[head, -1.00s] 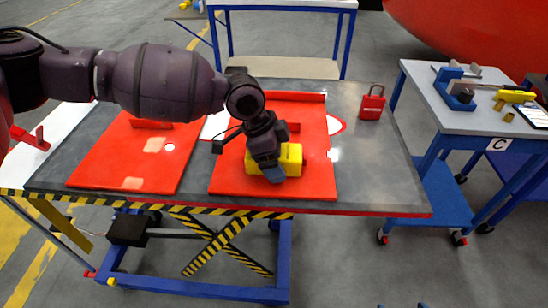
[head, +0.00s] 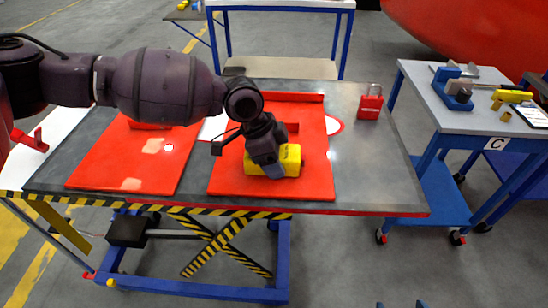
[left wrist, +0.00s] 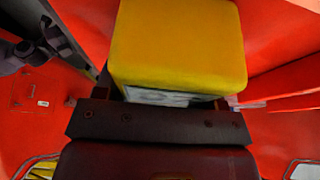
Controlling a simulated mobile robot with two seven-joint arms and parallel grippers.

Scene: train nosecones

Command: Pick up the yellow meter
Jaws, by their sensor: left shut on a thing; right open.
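The yellow meter (head: 290,160) is a blocky yellow body over the right red panel on the table. My left gripper (head: 271,172) reaches down over its middle and is shut on it, hiding part of it. In the left wrist view the meter (left wrist: 180,42) fills the top centre, right at the gripper, with a pale label on its near face. I cannot tell whether the meter touches the panel. Two blue fingertips of my right gripper (head: 401,305) show apart and empty at the bottom edge of the head view.
The red panels (head: 228,183) lie on a grey lift table (head: 375,165) with a striped front edge. A red padlock (head: 370,104) stands at the back right. A side table (head: 475,118) with tools stands farther right.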

